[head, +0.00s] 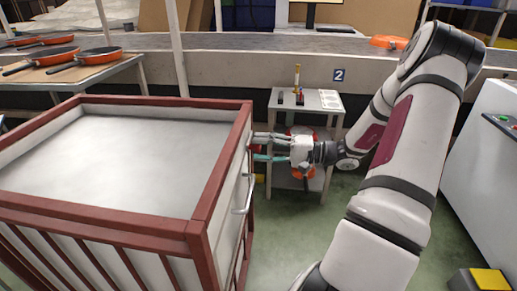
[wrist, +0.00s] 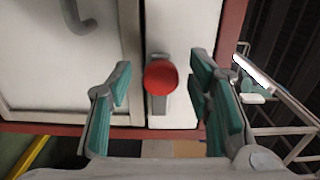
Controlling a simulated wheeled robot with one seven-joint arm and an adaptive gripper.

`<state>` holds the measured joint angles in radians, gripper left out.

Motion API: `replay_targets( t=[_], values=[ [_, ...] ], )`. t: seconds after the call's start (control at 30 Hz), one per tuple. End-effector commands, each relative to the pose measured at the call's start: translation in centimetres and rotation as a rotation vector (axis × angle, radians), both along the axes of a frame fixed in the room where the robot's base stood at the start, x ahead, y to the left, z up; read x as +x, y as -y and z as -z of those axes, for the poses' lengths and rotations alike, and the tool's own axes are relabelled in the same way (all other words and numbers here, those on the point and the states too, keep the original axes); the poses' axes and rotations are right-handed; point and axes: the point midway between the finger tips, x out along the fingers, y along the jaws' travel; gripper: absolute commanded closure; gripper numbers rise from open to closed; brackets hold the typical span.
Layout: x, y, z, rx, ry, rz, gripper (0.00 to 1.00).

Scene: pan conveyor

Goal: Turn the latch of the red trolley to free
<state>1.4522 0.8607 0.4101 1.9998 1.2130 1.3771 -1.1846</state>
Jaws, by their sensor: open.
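The red trolley (head: 205,208) stands at the left in the head view, with a red frame and pale panels. Its latch (wrist: 160,76) shows in the wrist view as a round red knob on an upright grey plate, on a white strip of the trolley's side. My gripper (head: 256,146) is at the trolley's right side, pointing at it. In the wrist view its green-padded fingers (wrist: 160,90) are spread wide, one on each side of the knob, with visible gaps and nothing held. Whether the fingertips reach past the knob, I cannot tell.
A curved grey handle (head: 244,196) sticks out from the trolley's side. A small stand (head: 326,118) is behind my gripper, close to it. A table (head: 132,62) with orange pans is at the back left. A white cabinet (head: 480,165) stands at the right. Green floor is clear between.

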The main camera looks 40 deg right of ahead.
Motion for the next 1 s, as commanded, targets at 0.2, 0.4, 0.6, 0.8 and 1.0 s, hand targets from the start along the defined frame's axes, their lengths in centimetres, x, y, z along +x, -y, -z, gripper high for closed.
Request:
replay_targets(
  t=[0.2, 0.4, 0.6, 0.8, 1.0],
  values=[
    [-3.4, 2.8, 0.0, -0.002, -0.001, 0.004, 0.53],
    [-6.4, 5.1, 0.1, -0.003, 0.0, 0.003, 0.53],
    [-8.1, 6.3, 0.0, 0.0, 0.0, 0.0, 0.53],
    [-8.5, 6.6, 0.0, 0.0, 0.0, 0.0, 0.53],
    [-8.5, 6.6, 0.0, 0.0, 0.0, 0.0, 0.53]
  ],
)
